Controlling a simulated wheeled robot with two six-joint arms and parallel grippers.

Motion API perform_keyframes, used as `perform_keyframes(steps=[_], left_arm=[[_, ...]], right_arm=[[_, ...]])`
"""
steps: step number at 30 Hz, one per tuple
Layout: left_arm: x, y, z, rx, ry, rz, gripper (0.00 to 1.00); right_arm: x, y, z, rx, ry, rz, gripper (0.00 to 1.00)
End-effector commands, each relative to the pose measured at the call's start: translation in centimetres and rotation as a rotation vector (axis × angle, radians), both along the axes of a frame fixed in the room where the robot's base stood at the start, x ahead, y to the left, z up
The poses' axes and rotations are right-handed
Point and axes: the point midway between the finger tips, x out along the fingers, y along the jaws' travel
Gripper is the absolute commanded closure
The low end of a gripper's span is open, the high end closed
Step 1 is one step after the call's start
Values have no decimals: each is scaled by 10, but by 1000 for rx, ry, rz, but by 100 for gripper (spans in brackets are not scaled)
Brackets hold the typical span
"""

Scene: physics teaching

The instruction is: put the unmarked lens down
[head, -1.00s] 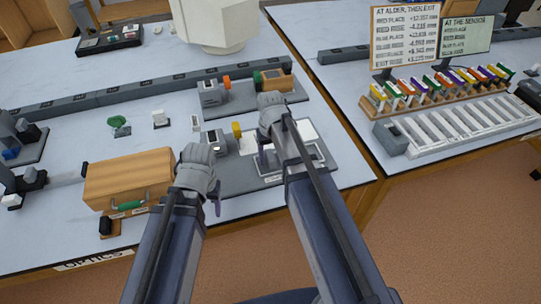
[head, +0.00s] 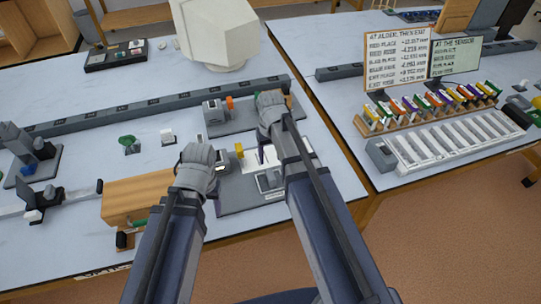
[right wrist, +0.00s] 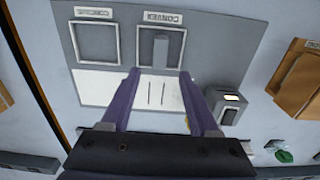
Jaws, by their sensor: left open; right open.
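A grey sorting board (head: 235,192) lies on the left bench and shows in the right wrist view (right wrist: 215,62) with two outlined squares labelled CONVEX and CONCAVE. A small grey upright piece (right wrist: 160,48), possibly the unmarked lens, stands inside the CONVEX square. The CONCAVE square (right wrist: 88,45) looks empty. My right gripper (head: 262,154) is open over the board; its purple fingers (right wrist: 160,78) are apart, with only a white panel with dark lines between them. My left gripper (head: 215,204) is open beside the board's left edge, with nothing seen in it.
A wooden box (head: 135,200) stands left of my left gripper. A green lens on a stand (head: 130,144) and a small white piece (head: 168,136) stand behind it. A dark rail (head: 95,117) and a monitor (head: 215,35) lie beyond. A rack of coloured pieces (head: 425,108) is on the right bench.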

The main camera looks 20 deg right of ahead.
Motion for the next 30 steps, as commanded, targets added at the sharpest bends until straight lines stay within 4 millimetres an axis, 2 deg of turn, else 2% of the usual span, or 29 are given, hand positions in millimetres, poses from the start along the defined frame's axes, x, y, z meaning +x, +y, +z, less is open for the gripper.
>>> perform_keyframes(steps=[1,3,10,13,18,21,25,30], left_arm=[[0,0,11,0,0,2,38],[0,0,15,-1,0,3,38],[0,0,16,-1,0,4,38],[0,0,15,-1,0,4,38],[0,0,16,-1,0,4,38],[0,0,16,-1,0,4,38],[0,0,16,-1,0,4,38],[0,0,16,-1,0,4,38]], right_arm=[[0,0,11,0,0,0,38],[0,0,15,0,0,0,38],[-6,5,16,-2,2,10,38],[-34,30,16,-17,11,64,38],[-100,79,16,-63,31,194,38],[-127,95,17,-86,37,248,38],[-143,104,17,-102,41,284,38],[-144,105,17,-104,41,288,38]])
